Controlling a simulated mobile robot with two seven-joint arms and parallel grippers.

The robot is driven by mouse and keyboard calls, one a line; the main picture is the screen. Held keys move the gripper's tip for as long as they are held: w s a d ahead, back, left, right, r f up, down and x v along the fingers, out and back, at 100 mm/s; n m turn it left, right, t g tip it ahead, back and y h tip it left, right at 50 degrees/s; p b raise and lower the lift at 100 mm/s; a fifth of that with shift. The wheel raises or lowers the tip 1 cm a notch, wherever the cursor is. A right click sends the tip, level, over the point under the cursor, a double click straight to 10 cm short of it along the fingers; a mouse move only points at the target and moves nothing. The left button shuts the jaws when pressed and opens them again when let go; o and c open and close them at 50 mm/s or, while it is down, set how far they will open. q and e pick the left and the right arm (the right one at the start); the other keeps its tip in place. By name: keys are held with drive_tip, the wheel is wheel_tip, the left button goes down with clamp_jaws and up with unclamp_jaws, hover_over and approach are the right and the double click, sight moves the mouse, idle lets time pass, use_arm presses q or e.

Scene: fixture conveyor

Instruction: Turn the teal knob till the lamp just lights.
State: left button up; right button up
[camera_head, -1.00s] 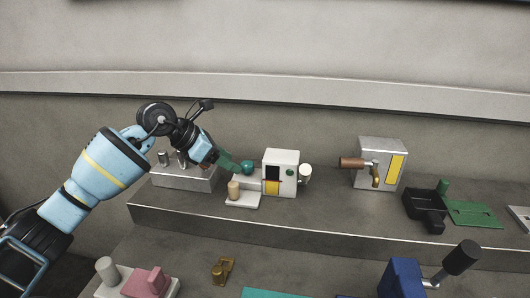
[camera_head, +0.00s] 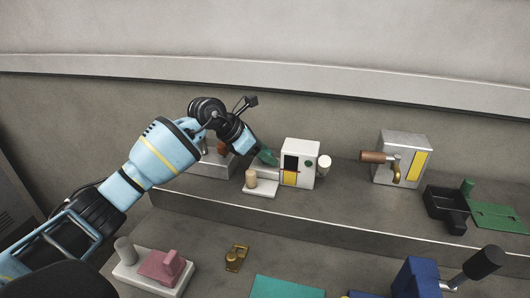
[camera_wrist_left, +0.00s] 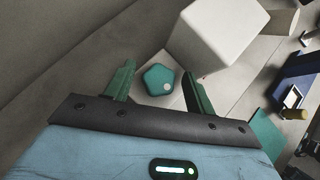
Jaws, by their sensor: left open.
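The teal knob (camera_wrist_left: 158,78) shows in the left wrist view as a faceted cap with a pale spot, between the two green fingers of my left gripper (camera_wrist_left: 158,70). The fingers are open, with a gap on each side of the knob. In the head view my left gripper (camera_head: 266,156) is at the left side of a white box (camera_head: 300,155), and its fingers largely hide the knob. The box has a dark window, a yellow panel and a small green dot. I cannot tell which part is the lamp, and nothing looks clearly lit. My right gripper is out of view.
A tan peg on a white plate (camera_head: 262,193) stands in front of the knob. A white cup-like part (camera_head: 324,164) is at the box's right. A grey block (camera_head: 212,165) is behind my arm. A metal tap box (camera_head: 402,155) stands farther right; the ledge between is clear.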

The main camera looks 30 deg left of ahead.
use_arm(q)
drive_tip(key=shift+w+d+f, duration=0.1)
drive_tip(key=shift+w+f, duration=0.1)
drive_tip(key=shift+f, duration=0.05)
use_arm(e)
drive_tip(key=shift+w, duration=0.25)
use_arm(q)
drive_tip(key=c, duration=1)
drive_tip(key=n+y+p, duration=0.1)
drive_tip(key=p, duration=0.1)
drive_tip(key=r+n+t+y+p, duration=0.1)
drive_tip(key=n, duration=0.1)
drive_tip(key=shift+s+p, duration=0.1)
drive_tip(key=shift+p, duration=0.25)
drive_tip(key=shift+f+n+t+y+p, duration=0.2)
drive_tip(key=shift+n+t+y+p, duration=0.2)
drive_tip(key=shift+n+y+p, duration=0.5)
drive_tip(key=shift+f+n, duration=0.2)
drive_tip(key=shift+n, duration=0.2)
drive_tip(key=shift+f, duration=0.1)
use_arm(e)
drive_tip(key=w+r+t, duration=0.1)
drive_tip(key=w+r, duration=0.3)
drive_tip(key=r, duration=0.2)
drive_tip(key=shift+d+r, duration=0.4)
